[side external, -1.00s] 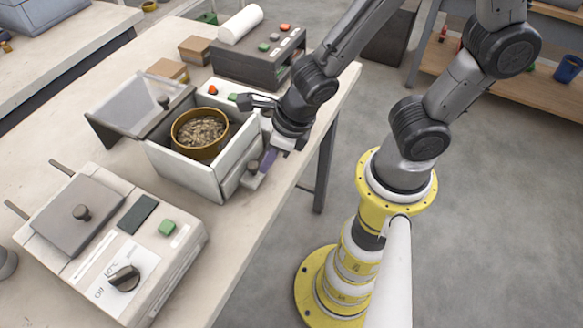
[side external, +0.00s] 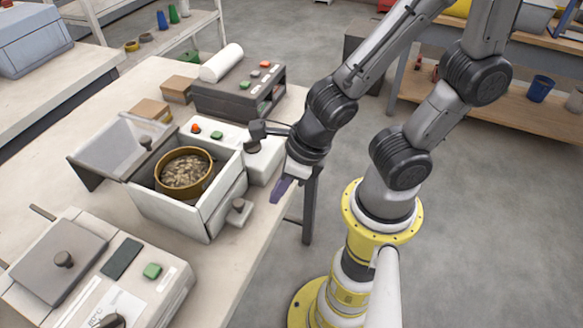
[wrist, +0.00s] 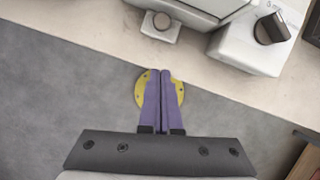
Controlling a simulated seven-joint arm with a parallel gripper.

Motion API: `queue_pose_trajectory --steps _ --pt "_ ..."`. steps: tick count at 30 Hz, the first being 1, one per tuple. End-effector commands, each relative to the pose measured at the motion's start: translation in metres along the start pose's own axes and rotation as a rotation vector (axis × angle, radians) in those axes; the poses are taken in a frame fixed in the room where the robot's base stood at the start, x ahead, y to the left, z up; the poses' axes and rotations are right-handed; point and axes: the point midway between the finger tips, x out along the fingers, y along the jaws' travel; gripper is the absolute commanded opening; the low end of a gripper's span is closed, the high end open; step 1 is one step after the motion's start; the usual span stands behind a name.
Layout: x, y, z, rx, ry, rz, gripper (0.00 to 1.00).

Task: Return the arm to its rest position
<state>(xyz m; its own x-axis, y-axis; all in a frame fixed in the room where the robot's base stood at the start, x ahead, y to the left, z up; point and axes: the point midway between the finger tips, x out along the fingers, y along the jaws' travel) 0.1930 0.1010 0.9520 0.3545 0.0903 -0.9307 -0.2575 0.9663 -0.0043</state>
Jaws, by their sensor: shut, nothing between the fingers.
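My gripper (side external: 280,193) has purple fingers and hangs in the air just off the table's edge, pointing down, to the right of the white pellet machine (side external: 200,221). The wrist view shows the two fingers (wrist: 162,72) together with nothing between them, over the grey floor. A yellow round base flange (wrist: 140,95) of mine shows behind them, below. The machine's front knob (side external: 238,206) is near the fingers but apart from them.
An ochre bowl of pellets (side external: 158,174) sits in the open-lidded machine. A second white machine (side external: 165,292) with a green button is at the front left. A dark control box (side external: 222,101) stands behind on the table (side external: 232,268). The floor at the right is clear.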

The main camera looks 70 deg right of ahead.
Motion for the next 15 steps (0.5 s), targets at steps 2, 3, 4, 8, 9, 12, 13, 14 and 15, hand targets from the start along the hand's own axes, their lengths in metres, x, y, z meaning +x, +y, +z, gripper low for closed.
queue_pose_trajectory --steps 2,3,4,8,9,12,13,14,15 --pt "-0.012 0.001 0.001 0.001 -0.007 0.003 0.0" --pt "-0.018 0.001 0.001 0.0 -0.005 0.004 0.0" --pt "-0.022 0.001 0.001 -0.001 -0.006 0.006 0.0" --pt "-0.044 0.001 0.001 0.0 -0.007 0.006 0.0" --pt "-0.049 0.001 0.001 -0.002 -0.005 0.005 0.0" --pt "-0.059 0.001 0.0 -0.001 -0.004 0.004 0.0" --pt "-0.061 0.0 0.0 -0.001 -0.003 0.003 0.0" --pt "-0.063 0.0 0.0 -0.001 -0.003 0.004 0.0" --pt "-0.065 0.0 0.0 -0.001 -0.002 0.003 0.0"
